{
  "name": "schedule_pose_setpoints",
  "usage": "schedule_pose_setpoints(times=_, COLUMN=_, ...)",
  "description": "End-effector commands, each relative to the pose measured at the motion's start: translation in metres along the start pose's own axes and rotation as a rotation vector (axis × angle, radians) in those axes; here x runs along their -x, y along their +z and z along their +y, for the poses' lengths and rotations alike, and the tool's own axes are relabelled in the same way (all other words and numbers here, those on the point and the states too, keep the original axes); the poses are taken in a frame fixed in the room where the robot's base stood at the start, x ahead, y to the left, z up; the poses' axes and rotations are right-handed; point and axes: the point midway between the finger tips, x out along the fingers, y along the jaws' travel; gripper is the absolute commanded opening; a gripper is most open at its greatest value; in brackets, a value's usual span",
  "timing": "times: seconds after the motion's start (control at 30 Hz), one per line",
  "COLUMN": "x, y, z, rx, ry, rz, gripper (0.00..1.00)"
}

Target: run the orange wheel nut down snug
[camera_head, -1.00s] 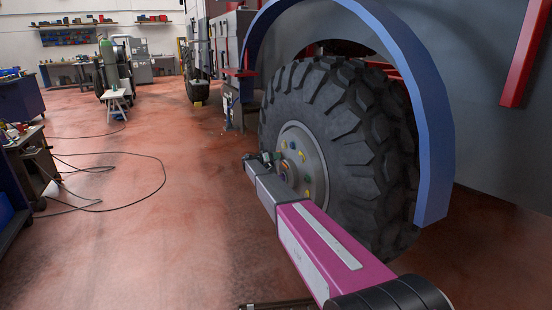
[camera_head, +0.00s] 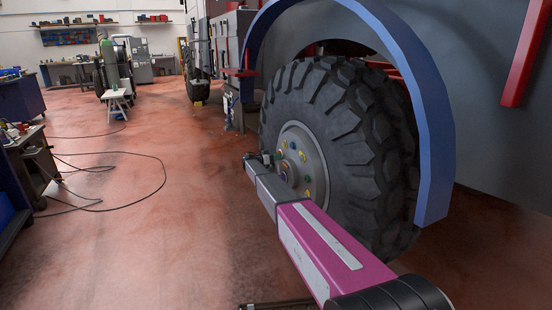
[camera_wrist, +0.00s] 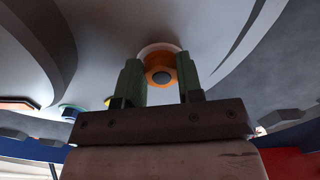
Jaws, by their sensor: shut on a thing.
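The orange wheel nut (camera_wrist: 160,60), with a grey round centre, sits against the pale wheel hub (camera_wrist: 105,50) in the wrist view. The two green fingers of my gripper (camera_wrist: 160,72) stand on either side of it and are shut on it. In the head view my gripper (camera_head: 270,158) reaches the hub of the big black tyre (camera_head: 335,115) from the left.
A blue wheel arch (camera_head: 434,130) curves over the tyre. A black cable (camera_head: 125,205) lies looped on the red floor at left, beside a cluttered workbench (camera_head: 28,150). The floor between bench and wheel is otherwise clear.

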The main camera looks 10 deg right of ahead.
Motion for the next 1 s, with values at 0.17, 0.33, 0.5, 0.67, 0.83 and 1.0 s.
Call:
schedule_pose_setpoints(times=0.17, x=0.003, y=0.0, z=0.0, rx=0.001, ry=-0.002, rz=0.0, gripper=0.1)
schedule_pose_setpoints(times=0.33, x=0.003, y=0.0, z=0.0, rx=0.001, ry=-0.002, rz=0.0, gripper=0.6)
schedule_pose_setpoints(times=0.5, x=0.001, y=0.0, z=0.0, rx=0.002, ry=-0.001, rz=0.0, gripper=0.6)
schedule_pose_setpoints(times=0.67, x=0.004, y=0.0, z=0.0, rx=0.002, ry=-0.001, rz=0.0, gripper=0.6)
schedule_pose_setpoints(times=0.83, x=0.019, y=0.0, z=0.0, rx=0.002, ry=-0.002, rz=0.0, gripper=0.6)
schedule_pose_setpoints(times=1.0, x=0.048, y=0.0, z=0.0, rx=0.002, ry=-0.003, rz=0.0, gripper=0.6)
